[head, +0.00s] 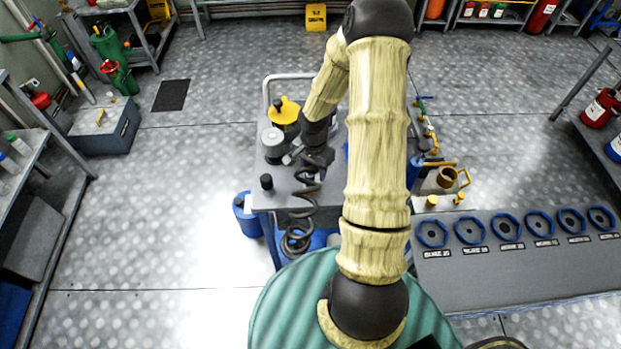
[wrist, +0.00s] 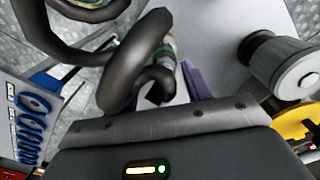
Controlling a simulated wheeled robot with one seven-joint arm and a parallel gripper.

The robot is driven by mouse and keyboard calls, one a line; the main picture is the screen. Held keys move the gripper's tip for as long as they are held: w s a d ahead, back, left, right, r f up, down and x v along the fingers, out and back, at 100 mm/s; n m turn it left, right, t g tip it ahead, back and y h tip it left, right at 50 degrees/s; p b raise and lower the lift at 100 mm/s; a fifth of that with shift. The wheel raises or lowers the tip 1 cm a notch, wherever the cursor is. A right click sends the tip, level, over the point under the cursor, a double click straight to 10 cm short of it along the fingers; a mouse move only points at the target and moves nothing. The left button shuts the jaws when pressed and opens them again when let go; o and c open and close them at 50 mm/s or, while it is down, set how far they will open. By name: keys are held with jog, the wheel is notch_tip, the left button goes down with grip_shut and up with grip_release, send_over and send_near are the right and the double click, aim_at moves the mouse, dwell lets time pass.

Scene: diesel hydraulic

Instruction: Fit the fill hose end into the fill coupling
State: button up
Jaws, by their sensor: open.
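The fill hose appears to be the dark coiled hose (head: 303,205) standing at the front of the grey cart top. Its thick loops fill the upper left of the wrist view (wrist: 140,48). A metallic and green fitting (wrist: 167,48), possibly the hose end, shows partly behind a loop. My gripper (head: 316,172) is open over the cart, just above and beside the coil. I cannot tell whether the hose lies between the fingers. I cannot identify the fill coupling; my arm covers much of the cart.
A grey canister (head: 272,145) and a yellow-topped container (head: 285,111) stand on the cart left of my gripper, with a black knob (head: 266,182) nearer. A brass cup (head: 446,177) sits right of my arm. A grey panel (head: 520,262) with several blue rings lies right.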

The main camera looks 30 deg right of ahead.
jog(key=c, duration=0.9)
jog(key=shift+s+r+p, duration=0.1)
jog(key=shift+r+p, duration=0.8)
jog(key=shift+r, duration=0.2)
jog(key=shift+r, duration=0.2)
grip_shut()
jog(key=shift+r+p, duration=0.2)
jog(key=shift+p, duration=0.1)
jog(key=shift+r, duration=0.35)
jog(key=shift+r+p, duration=0.1)
jog(key=shift+p, duration=0.2)
jog(key=shift+r+p, duration=1.5)
jog(key=shift+r, duration=0.4)
